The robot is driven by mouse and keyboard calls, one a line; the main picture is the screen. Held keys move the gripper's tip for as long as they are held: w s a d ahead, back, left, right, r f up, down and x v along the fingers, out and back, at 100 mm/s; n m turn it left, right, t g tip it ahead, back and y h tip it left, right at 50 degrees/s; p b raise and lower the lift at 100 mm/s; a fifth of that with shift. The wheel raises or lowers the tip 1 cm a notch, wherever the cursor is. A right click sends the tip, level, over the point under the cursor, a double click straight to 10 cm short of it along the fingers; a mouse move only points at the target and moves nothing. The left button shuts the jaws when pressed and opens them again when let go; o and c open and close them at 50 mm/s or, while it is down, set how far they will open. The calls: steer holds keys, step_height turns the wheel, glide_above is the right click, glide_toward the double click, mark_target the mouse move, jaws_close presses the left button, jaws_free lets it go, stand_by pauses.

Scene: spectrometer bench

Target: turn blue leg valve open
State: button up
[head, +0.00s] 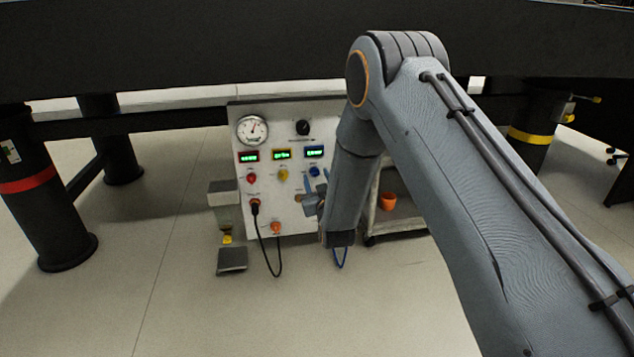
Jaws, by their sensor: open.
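A white upright panel (293,205) stands under the black bench. It carries red, yellow and blue knobs in a row below small lit displays. The blue knob (314,171) is at the right of the row. My wrist hides part of the panel there, and I cannot tell whether the jaws touch anything. No leg with a blue band is visible, and I cannot make out a blue leg valve for sure.
A red-banded leg (28,187) stands at left and a yellow-banded leg (532,135) with yellow-tipped fittings at right. A dark cable (265,255) hangs before the panel. An orange cup (388,201) sits on a low cart. Floor at front left is clear.

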steer(key=shift+w+a, duration=0.2)
steer(key=shift+w, duration=0.3)
steer(key=c, duration=1.1)
steer(key=shift+o, duration=0.2)
